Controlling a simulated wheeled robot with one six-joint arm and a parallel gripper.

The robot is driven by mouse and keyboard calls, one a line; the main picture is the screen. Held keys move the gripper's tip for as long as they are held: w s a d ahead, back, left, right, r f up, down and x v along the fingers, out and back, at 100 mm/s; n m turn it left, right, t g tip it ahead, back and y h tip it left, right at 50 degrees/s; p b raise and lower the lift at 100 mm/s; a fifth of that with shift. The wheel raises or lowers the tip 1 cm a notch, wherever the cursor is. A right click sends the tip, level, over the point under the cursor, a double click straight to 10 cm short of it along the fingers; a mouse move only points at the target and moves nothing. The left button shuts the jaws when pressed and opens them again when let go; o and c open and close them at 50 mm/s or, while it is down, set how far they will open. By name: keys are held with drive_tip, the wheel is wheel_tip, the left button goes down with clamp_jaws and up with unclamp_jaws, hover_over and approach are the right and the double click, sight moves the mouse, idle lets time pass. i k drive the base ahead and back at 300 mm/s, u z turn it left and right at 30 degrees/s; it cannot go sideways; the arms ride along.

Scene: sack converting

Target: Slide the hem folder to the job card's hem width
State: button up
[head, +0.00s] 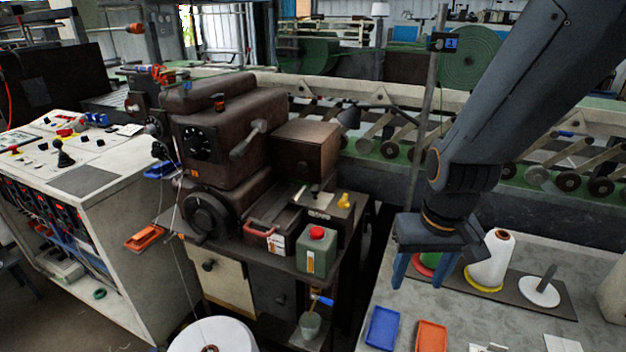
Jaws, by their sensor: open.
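On the machine's bed are a small pale metal plate (312,196) and a yellow knob (344,201); one of these may belong to the hem folder, but I cannot tell. A white card (562,343) lies at the table's front edge, cut off by the frame; no hem width is readable. My gripper is well apart from the machine bed.
A green can with a red cap (317,252) stands at the bed's front edge. A blue tray (382,327) and an orange tray (431,336) lie below my gripper. A white thread cone (491,260) stands close to its right. A control console (85,190) is far left.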

sight(312, 198)
drive_tip(key=k, duration=0.5)
drive_tip(key=z, duration=2.05)
drive_tip(key=k, duration=0.95)
drive_tip(key=u, duration=1.7)
drive_tip(key=i, duration=1)
